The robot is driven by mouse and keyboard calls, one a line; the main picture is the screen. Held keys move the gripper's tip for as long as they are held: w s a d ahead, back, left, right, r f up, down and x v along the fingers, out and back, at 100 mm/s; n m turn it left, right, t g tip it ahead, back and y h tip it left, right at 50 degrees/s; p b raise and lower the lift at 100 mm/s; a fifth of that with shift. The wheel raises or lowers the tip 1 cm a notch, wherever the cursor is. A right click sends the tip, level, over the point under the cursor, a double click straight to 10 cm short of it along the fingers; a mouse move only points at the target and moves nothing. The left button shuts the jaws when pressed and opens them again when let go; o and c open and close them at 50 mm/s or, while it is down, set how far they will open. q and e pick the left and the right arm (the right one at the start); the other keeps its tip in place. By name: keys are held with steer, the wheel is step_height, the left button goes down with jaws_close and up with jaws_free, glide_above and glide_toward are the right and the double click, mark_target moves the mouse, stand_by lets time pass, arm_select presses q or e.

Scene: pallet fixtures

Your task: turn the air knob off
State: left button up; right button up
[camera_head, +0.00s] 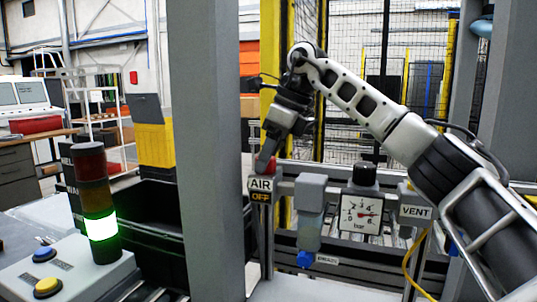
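The air knob (271,167) shows as a small red piece above a sign reading AIR, with OFF beneath it (261,190), on a grey post. My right gripper (266,160) reaches down to the knob from above, its arm coming in from the right. A grey finger overlaps the knob and hides part of it. I cannot tell whether the fingers are closed on the knob or only beside it, nor which way the knob is turned. My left gripper is not in view.
Right of the knob are a grey regulator block (310,195) with a blue lower part, a pressure gauge (361,214) and a VENT sign (415,212). A thick grey column (206,150) stands close on the left. A signal tower (96,205) glows green at front left.

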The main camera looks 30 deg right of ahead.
steer(key=c, duration=0.8)
steer(key=shift+o, duration=0.2)
steer(key=shift+m, duration=0.7)
steer(key=o, duration=1)
steer(key=shift+r, duration=0.1)
steer(key=v, duration=1.5)
steer(key=shift+s+r, duration=0.35)
steer(key=shift+s, duration=0.15)
